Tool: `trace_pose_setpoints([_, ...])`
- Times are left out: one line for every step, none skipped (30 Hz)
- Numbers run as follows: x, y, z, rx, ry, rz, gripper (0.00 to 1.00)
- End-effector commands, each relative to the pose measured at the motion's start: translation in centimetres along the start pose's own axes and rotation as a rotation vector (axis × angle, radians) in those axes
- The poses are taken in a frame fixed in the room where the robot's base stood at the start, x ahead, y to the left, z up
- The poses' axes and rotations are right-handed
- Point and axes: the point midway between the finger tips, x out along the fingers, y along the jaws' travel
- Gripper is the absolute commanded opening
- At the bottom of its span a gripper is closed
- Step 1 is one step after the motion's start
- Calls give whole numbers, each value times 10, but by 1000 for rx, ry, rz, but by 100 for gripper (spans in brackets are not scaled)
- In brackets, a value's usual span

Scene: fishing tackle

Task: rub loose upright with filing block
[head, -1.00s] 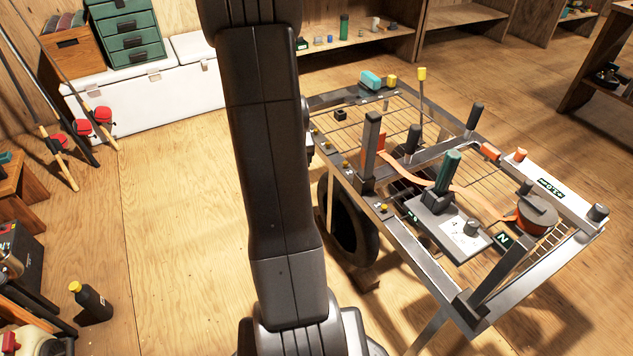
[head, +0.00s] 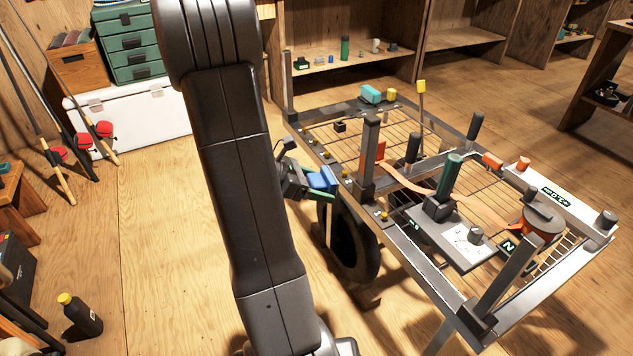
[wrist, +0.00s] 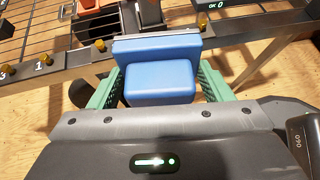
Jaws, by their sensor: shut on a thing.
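My gripper (head: 319,188) has green fingers and is shut on a blue block, the filing block (head: 324,177). It holds the block in the air beside the left rail of the metal frame cart (head: 412,262). In the wrist view, the filing block (wrist: 158,50) sits between the green fingers, with a pale strip along its far edge. Metal uprights stand at the cart's near left rail (head: 369,160), far left corner (head: 288,88) and near right (head: 503,272). I cannot tell which is loose. The block appears apart from the uprights.
A grey plate with a green-handled clamp (head: 450,178), an orange strap (head: 478,207) and an orange-black reel (head: 541,222) lie on the cart. Brass knobs line its left rail. A tyre (head: 350,235) stands below.

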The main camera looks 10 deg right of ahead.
Motion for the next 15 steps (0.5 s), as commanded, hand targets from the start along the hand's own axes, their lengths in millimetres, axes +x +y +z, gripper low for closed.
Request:
trace_pose_setpoints([0,0,2,-22,-40,35,54])
trace_pose_setpoints([-2,0,4,-33,-61,55,54])
trace_pose_setpoints([-3,1,7,-45,-87,80,54])
trace_pose_setpoints([-4,2,8,-54,-104,96,54])
trace_pose_setpoints([-5,2,10,-61,-118,110,54])
trace_pose_setpoints([-7,3,12,-66,-133,127,54])
trace_pose_setpoints([-8,4,13,-70,-143,137,54])
trace_pose_setpoints([-9,4,14,-73,-151,146,54])
trace_pose_setpoints([-9,5,15,-77,-159,153,54])
trace_pose_setpoints([-9,5,16,-78,-163,157,54])
trace_pose_setpoints([-9,6,17,-80,-166,160,54])
trace_pose_setpoints([-8,6,18,-80,-168,162,54])
trace_pose_setpoints([-7,6,18,-80,-168,163,54])
trace_pose_setpoints([-5,7,20,-79,-168,162,54])
trace_pose_setpoints([-2,7,21,-78,-167,161,54])
